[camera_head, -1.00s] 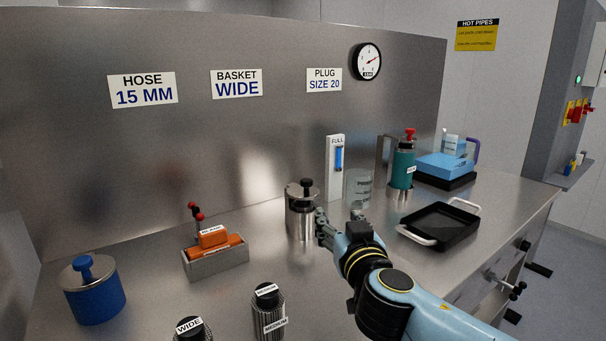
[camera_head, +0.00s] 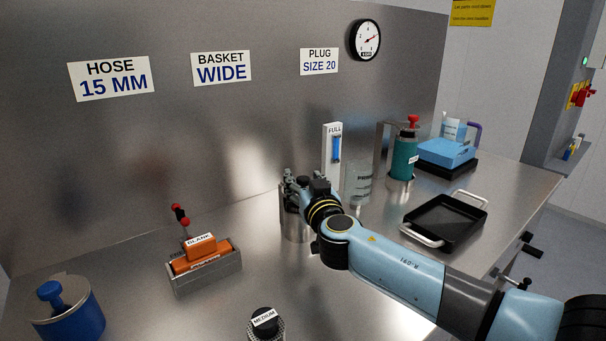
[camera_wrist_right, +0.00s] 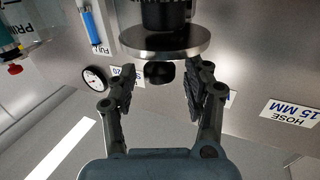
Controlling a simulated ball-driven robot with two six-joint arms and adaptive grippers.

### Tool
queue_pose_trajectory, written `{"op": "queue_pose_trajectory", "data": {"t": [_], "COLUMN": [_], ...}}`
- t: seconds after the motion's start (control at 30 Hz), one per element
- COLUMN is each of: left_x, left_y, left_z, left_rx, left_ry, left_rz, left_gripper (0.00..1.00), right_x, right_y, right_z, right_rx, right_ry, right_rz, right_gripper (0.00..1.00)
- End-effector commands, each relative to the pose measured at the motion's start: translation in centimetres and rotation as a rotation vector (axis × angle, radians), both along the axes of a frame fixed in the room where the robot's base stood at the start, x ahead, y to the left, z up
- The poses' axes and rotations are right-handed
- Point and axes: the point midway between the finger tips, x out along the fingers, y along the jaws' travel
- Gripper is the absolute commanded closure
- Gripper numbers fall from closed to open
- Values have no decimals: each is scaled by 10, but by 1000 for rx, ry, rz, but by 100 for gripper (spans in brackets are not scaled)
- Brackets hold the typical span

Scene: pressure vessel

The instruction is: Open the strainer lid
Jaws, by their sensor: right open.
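The strainer, a steel canister (camera_head: 294,228), stands on the bench in the middle of the head view. My right gripper (camera_head: 293,177) is at its top and hides most of the lid there. In the right wrist view, which is upside down, the round steel lid (camera_wrist_right: 165,43) sits on the dark canister body, with its black knob (camera_wrist_right: 160,72) toward the gripper. The right gripper (camera_wrist_right: 158,88) is open, its fingers on either side of the knob with gaps visible. My left gripper is not in view.
A clear cup (camera_head: 358,183), a green bottle (camera_head: 404,158) and a black tray (camera_head: 446,222) stand to the right. A grey holder with orange blocks (camera_head: 206,276), a blue pot (camera_head: 72,318) and a MEDIUM basket (camera_head: 265,323) are left and front. The metal back panel (camera_head: 200,140) rises close behind.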

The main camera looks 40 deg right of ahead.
Motion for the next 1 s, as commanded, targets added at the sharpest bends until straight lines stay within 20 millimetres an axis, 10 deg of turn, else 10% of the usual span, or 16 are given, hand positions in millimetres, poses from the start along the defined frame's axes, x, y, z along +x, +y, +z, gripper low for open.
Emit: {"op": "queue_pose_trajectory", "data": {"t": [0.43, 0.8, 1.0], "left_x": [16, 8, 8], "left_y": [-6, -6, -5], "left_z": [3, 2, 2], "left_rx": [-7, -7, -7], "left_ry": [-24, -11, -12], "left_rz": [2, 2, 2], "left_gripper": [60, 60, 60], "right_x": [12, 11, 11], "right_y": [-6, -6, -6], "right_z": [-1, -1, -1], "right_rx": [0, 0, 0], "right_ry": [1, 1, 1], "right_rz": [1, 0, 0], "right_gripper": [51, 99, 100]}}
